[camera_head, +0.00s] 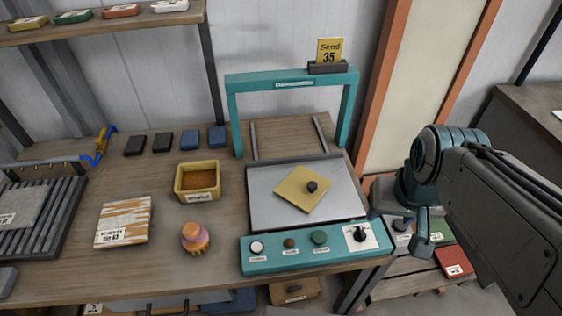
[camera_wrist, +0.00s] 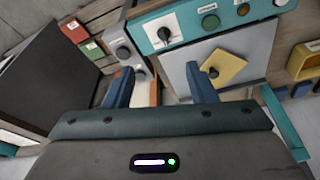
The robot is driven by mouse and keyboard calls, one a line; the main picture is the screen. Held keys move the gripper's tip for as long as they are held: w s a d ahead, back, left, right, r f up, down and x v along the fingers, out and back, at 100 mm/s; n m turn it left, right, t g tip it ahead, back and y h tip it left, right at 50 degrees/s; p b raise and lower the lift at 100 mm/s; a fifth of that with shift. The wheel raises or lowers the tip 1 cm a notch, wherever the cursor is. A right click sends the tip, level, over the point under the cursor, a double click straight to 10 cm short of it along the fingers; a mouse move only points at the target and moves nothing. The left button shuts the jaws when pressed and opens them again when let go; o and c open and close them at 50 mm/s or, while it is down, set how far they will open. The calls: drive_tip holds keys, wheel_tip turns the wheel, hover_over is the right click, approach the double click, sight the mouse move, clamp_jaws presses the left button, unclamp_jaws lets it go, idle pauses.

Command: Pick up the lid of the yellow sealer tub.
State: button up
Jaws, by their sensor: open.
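The yellow square lid (camera_head: 297,196) with a black knob (camera_head: 312,186) lies on the grey plate of the teal machine. The open-topped yellow tub (camera_head: 197,181), with brown contents and a label, stands on the bench to its left. The lid (camera_wrist: 225,68) also shows in the wrist view beyond my right-hand finger, and part of the tub (camera_wrist: 304,62) shows at the right edge. My gripper (camera_head: 402,222) is open and empty, to the right of the lid, near the machine's right front corner. Its two blue fingers (camera_wrist: 158,80) are apart and do not touch the lid.
The teal machine (camera_head: 235,112) has an upright frame around its back and a front panel with knobs (camera_head: 359,236). A sign reading "Send 35" (camera_head: 330,50) stands on top. An orange-pink knobbed object (camera_head: 195,237) and a streaked block (camera_head: 123,221) sit on the bench at left.

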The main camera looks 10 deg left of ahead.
drive_tip(key=w+a+m+g+b, duration=0.15)
drive_tip(key=w+a+b, duration=0.3)
drive_tip(key=w, duration=0.55)
drive_tip(key=m+b, duration=0.2)
drive_tip(key=m, duration=0.2)
approach(312, 185)
drive_tip(key=f, duration=0.3)
drive_tip(key=shift+w+a+f+h, duration=0.1)
drive_tip(key=shift+w+a+h, duration=0.2)
drive_tip(key=shift+w, duration=0.1)
drive_tip(key=shift+w+d+f, duration=0.15)
drive_tip(key=shift+f, duration=1.2)
drive_tip(key=shift+w+d+f, duration=0.1)
drive_tip(key=shift+d+f, duration=0.05)
drive_tip(key=shift+f, duration=1.15)
drive_tip(key=c, duration=1.1)
